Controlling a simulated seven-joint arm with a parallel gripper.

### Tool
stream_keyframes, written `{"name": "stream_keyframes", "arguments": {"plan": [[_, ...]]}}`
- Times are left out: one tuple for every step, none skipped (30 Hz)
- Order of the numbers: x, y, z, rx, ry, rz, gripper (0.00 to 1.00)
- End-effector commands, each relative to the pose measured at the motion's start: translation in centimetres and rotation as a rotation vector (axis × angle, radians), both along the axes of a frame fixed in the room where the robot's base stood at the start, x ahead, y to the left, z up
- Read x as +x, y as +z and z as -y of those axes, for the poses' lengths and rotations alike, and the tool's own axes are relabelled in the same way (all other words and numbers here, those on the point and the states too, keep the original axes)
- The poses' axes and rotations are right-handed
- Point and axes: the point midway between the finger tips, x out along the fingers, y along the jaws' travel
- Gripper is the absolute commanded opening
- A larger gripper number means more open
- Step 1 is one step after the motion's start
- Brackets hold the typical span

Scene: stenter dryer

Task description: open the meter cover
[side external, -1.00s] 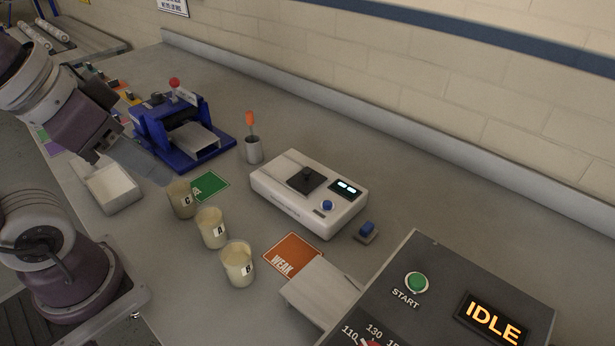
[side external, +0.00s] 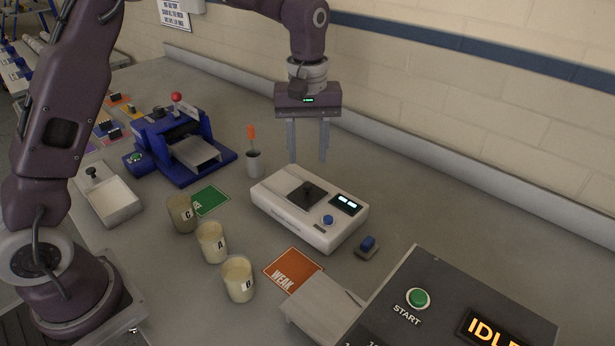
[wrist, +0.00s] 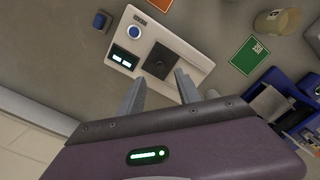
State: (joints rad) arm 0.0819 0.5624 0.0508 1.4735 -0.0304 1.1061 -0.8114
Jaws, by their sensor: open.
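The meter is a white box (side external: 322,228) with a blue button, a small lit display and a dark square cover (side external: 308,194) with a black knob on top. The cover lies flat on the meter. In the wrist view the meter (wrist: 178,72) and its dark cover (wrist: 158,62) show just beyond the fingers. My gripper (side external: 307,160) is open and empty, pointing down above and behind the meter, apart from it. In the wrist view my gripper's fingers (wrist: 158,92) are spread with nothing between them.
A metal cup (side external: 254,164) with an orange-handled tool stands left of the meter. Lettered beakers (side external: 211,243), a green card (side external: 211,200) and an orange card (side external: 293,268) lie nearer. A blue machine (side external: 185,150) stands at left; a control panel (side external: 440,310) is at lower right.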

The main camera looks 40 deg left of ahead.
Motion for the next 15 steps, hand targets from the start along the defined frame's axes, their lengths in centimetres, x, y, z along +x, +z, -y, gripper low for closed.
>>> {"name": "stream_keyframes", "arguments": {"plan": [[0.0,-0.7,0.0,0.0,0.002,-0.004,0.41],[0.0,-1.2,0.0,0.001,0.003,-0.005,0.41],[-0.1,-2.0,0.0,0.0,0.002,-0.006,0.41],[-0.1,-2.6,0.0,0.0,0.002,-0.006,0.41],[-0.1,-3.2,0.0,0.001,0.001,-0.008,0.41],[-0.1,-4.0,0.0,0.001,0.001,-0.005,0.41],[-0.1,-4.6,0.0,0.001,0.001,-0.005,0.41],[-0.1,-5.1,0.0,0.001,0.001,-0.006,0.41],[0.0,-5.6,0.0,0.001,0.001,-0.004,0.41],[-0.1,-6.0,0.0,0.001,0.001,-0.004,0.41],[0.0,-6.3,0.0,0.0,0.0,-0.003,0.41],[-0.1,-6.6,0.0,0.0,0.0,-0.003,0.41],[-0.1,-6.8,0.0,0.0,0.0,-0.003,0.41],[0.0,-6.9,0.0,0.001,0.0,-0.002,0.41],[0.0,-6.9,0.0,0.0,0.0,-0.001,0.41]]}}
